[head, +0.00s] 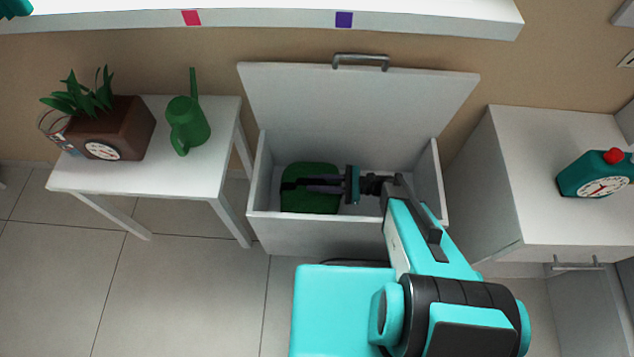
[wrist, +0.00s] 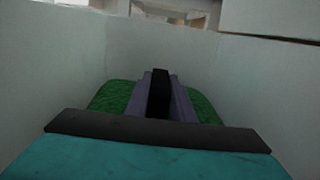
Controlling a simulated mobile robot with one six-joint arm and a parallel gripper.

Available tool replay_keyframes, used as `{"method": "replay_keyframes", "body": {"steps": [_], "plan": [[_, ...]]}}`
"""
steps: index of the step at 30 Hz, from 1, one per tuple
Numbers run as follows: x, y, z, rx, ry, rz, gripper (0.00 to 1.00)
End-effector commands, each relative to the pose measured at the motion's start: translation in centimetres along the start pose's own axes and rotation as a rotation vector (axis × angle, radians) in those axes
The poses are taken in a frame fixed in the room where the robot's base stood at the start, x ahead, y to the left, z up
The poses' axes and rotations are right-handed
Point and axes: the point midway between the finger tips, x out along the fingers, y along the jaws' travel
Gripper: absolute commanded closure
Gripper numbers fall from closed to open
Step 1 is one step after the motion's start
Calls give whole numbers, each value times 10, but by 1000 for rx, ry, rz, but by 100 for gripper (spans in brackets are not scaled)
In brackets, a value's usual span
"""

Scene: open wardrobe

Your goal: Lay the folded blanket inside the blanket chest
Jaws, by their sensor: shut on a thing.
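The blanket chest (head: 320,235) is white and stands open, its lid (head: 350,100) raised against the wall. The dark green folded blanket (head: 312,204) is inside the chest, towards its left end. My gripper (head: 290,186) reaches into the chest from the right and is shut on the blanket. In the wrist view, the blanket (wrist: 105,97) shows on both sides of my fingers (wrist: 160,88), between the pale chest walls. My fingers hide its middle. I cannot tell whether it rests fully on the chest floor.
A white table (head: 185,180) at left bears a planter (head: 125,120) and a green watering can (head: 188,125). A white cabinet (head: 540,190) at right bears a teal container (head: 598,178) with a red cap. A white shelf (head: 270,17) crosses the top. Floor is clear front left.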

Motion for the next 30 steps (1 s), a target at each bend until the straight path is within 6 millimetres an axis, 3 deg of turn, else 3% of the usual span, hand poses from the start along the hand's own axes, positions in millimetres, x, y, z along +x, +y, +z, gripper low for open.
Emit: {"method": "replay_keyframes", "body": {"steps": [26,27,30], "plan": [[0,0,-11,-1,-2,-1,100],[0,0,-12,-1,0,-1,75],[0,0,-12,0,0,-1,60]]}}
